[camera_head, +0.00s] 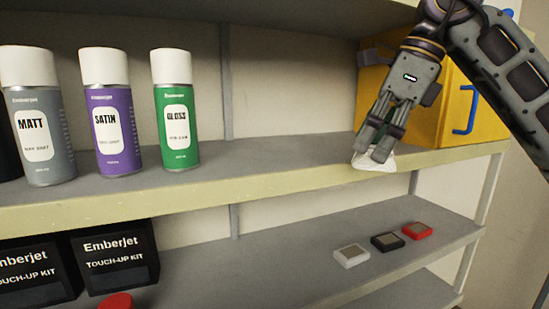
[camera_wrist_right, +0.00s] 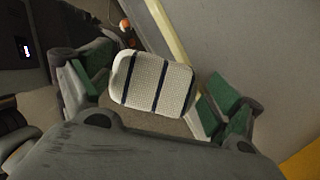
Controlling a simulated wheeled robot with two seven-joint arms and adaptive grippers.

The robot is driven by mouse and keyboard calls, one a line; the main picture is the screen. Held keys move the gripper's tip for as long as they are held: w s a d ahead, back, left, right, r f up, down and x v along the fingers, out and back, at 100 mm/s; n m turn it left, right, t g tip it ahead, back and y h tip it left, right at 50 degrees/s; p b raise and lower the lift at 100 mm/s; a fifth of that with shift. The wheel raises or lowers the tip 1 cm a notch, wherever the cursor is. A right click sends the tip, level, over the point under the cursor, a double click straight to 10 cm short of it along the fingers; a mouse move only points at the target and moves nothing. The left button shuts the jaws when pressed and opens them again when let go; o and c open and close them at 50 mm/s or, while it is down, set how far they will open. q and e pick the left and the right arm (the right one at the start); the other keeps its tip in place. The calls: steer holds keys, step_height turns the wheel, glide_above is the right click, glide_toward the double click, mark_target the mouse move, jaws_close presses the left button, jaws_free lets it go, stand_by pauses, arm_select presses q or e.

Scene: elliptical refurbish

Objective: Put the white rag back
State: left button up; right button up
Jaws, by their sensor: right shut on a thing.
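The white rag (camera_head: 376,164) shows as a small pale piece under the fingertips of my right gripper (camera_head: 375,150), at the front edge of the upper shelf. In the right wrist view the rag (camera_wrist_right: 150,83) is a folded, textured white pad with dark stripes. It lies between the green-padded fingers of the right gripper (camera_wrist_right: 150,95), which is shut on it. The fingers hide part of the rag in the head view, and I cannot tell whether it touches the shelf. My left gripper is not in view.
The upper shelf (camera_head: 270,165) holds grey, purple and green (camera_head: 175,110) spray cans at left and a yellow box (camera_head: 470,105) behind my right arm. Its middle is clear. The lower shelf (camera_head: 270,265) holds black touch-up kit boxes (camera_head: 115,257) and white, black and red (camera_head: 417,231) small blocks.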

steer(key=shift+s, duration=0.1)
steer(key=p, duration=0.4)
glide_toward(268, 158)
steer(key=shift+s+d+f, duration=0.1)
steer(key=shift+d+f, duration=0.1)
steer(key=shift+f, duration=0.45)
steer(key=shift+s+d+f, duration=0.1)
steer(key=shift+d+f, duration=0.15)
steer(key=shift+f, duration=0.45)
steer(key=shift+s+d+f, duration=0.15)
steer(key=shift+d+f, duration=0.05)
steer(key=shift+f, duration=0.45)
steer(key=shift+w+a+p, duration=0.25)
steer(key=shift+w+a, duration=0.05)
steer(key=shift+a, duration=0.55)
steer(key=shift+w+a+p, duration=0.25)
steer(key=shift+w+a, duration=0.05)
steer(key=shift+a, duration=0.55)
steer(key=shift+w+a+f, duration=0.1)
steer(key=shift+a, duration=0.05)
steer(key=shift+f, duration=0.65)
steer(key=shift+f, duration=0.1)
